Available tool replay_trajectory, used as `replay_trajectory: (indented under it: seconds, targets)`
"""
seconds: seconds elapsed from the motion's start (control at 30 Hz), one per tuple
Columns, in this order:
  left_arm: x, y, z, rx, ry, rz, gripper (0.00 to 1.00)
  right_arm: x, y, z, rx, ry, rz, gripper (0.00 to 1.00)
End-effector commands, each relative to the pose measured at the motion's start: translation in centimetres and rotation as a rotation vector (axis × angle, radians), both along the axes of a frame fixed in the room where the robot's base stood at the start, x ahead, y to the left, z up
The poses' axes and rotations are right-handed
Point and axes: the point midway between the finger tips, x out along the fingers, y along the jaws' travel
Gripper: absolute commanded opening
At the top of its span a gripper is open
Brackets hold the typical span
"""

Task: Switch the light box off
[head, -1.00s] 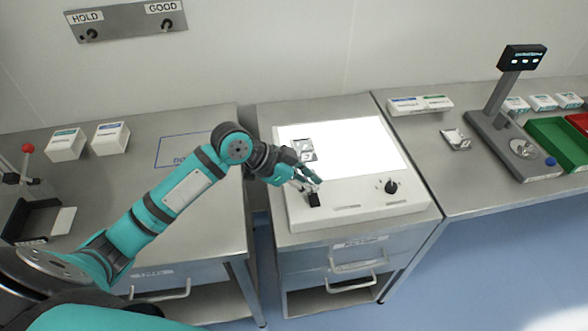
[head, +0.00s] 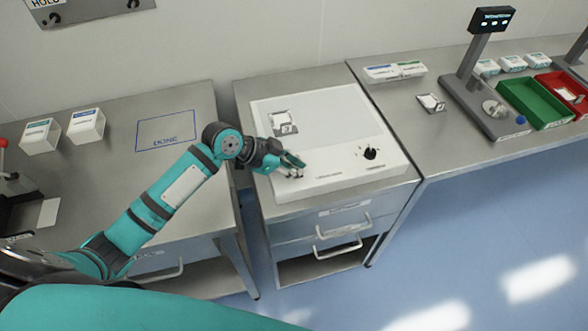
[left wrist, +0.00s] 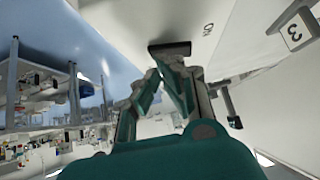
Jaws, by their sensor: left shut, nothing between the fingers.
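The light box (head: 332,176) is a white flat unit on the middle cabinet. Its panel (head: 345,122) is dull grey-white and does not glow. My left gripper (head: 295,172) is over the box's front left corner with its fingers shut and empty. In the head view it hides the switch there. In the left wrist view, the shut fingertips (left wrist: 172,65) are right by the dark switch (left wrist: 170,48), near the "ON" lettering (left wrist: 208,27); I cannot tell whether they touch it. My right gripper is not in view.
A black knob (head: 370,153) is on the box's front right. A small card-like piece (head: 284,122) lies on the panel's left. A scale-like device (head: 487,105), a green bin (head: 533,103) and a red bin (head: 562,95) stand on the right bench. White boxes (head: 86,126) stand on the left bench.

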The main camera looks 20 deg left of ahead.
Motion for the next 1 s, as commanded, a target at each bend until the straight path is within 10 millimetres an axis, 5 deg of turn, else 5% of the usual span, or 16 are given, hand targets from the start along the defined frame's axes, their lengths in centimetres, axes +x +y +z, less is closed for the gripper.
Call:
replay_trajectory:
  seconds: [1.0]
  targets:
    - [1.2,0.7,1.5,-0.001,-0.001,0.000,0.00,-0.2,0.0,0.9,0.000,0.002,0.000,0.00]
